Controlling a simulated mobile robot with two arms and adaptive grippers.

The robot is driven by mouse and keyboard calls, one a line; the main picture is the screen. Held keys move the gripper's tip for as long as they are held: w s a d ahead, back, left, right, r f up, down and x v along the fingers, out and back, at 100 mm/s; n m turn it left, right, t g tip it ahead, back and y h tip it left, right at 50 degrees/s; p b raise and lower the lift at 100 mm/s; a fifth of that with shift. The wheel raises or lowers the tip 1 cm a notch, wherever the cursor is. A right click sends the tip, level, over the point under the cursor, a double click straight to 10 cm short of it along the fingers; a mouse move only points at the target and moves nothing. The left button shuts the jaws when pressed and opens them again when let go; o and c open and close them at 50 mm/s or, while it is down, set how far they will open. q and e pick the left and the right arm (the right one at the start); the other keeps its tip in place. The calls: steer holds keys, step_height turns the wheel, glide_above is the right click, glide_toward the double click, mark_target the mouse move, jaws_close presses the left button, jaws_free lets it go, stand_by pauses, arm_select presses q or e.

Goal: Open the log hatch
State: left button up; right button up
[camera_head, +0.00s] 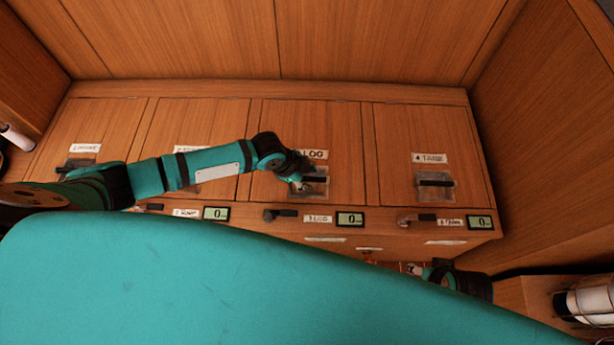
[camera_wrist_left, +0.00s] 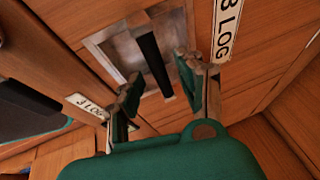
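The log hatch (camera_head: 340,140) is a wooden panel labelled "3 LOG" (camera_head: 314,154), lying shut in the counter. Its black bar handle (camera_wrist_left: 153,62) sits in a recessed metal plate (camera_wrist_left: 122,50). My left gripper (camera_head: 302,182) is at this handle and partly covers it in the head view. In the left wrist view my left gripper (camera_wrist_left: 158,92) is open, with one finger on each side of the bar's line. Contact with the bar cannot be made out. My right arm's wrist part (camera_head: 455,280) shows at lower right; its fingers are mostly hidden behind my teal arm link.
Similar hatches lie on both sides, including "4 TANK" (camera_head: 430,158) with its handle (camera_head: 435,184). The front edge carries small levers (camera_head: 280,214) and displays (camera_head: 350,219). A wooden wall stands at right, with a caged lamp (camera_head: 590,300) at lower right.

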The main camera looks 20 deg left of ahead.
arm_select(q)
steer(key=shift+c, duration=0.2)
jaws_close()
steer(key=shift+r, duration=0.1)
